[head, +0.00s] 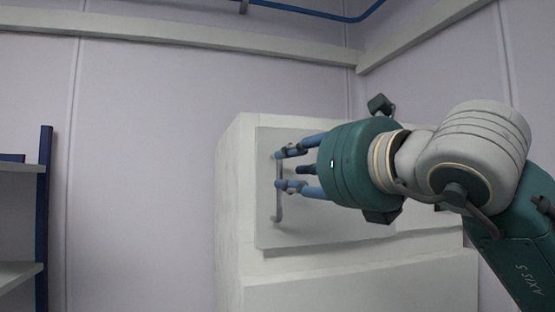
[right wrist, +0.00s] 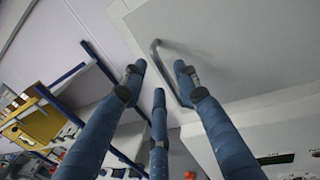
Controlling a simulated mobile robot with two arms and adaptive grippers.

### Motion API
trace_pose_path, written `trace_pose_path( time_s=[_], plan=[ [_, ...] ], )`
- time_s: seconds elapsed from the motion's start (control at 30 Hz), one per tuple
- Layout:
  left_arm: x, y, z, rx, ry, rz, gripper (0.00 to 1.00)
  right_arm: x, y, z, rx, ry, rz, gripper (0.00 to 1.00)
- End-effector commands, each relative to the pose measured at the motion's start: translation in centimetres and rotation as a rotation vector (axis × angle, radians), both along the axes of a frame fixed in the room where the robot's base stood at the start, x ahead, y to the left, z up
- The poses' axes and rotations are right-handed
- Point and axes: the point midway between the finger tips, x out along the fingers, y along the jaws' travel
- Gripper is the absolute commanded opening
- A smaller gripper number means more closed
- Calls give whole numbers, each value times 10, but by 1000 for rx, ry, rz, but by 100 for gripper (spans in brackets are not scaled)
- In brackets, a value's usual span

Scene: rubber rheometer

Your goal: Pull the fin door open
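The fin door (head: 340,222) is a light grey flat panel on the front of a white cabinet, and it looks closed. Its handle (head: 279,203) is a thin grey upright bar near the door's left edge. My right gripper (head: 283,170) is in front of the upper part of the handle, with its blue fingers spread. In the right wrist view the handle (right wrist: 173,80) shows between the fingertips of the open gripper (right wrist: 160,70). I cannot tell whether any finger touches it. My left gripper is in neither view.
The white cabinet (head: 232,210) stands by the corner of the room. A shelf unit with a blue post (head: 44,220) is at the far left of the head view. The space between the shelf and the cabinet looks clear.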

Motion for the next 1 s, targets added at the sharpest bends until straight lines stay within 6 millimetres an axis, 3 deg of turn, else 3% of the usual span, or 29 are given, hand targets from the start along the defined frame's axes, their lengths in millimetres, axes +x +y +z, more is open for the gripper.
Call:
trace_pose_path(
  time_s=[0.03, 0.3, 0.67, 0.7, 0.83, 1.0],
  plan=[
    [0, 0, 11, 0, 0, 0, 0, 9, 6, 4, -2, 5, 2, 30],
    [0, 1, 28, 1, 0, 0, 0, 41, 24, 2, 0, 1, 3, 30],
    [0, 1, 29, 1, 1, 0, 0, 46, 27, 0, 0, -1, 3, 30],
    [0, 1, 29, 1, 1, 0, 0, 46, 27, 0, 0, -1, 3, 28],
    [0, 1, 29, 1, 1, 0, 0, 46, 27, 0, 0, -1, 3, 3],
    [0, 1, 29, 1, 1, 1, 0, 46, 27, 0, 0, -1, 3, 0]
  ],
)
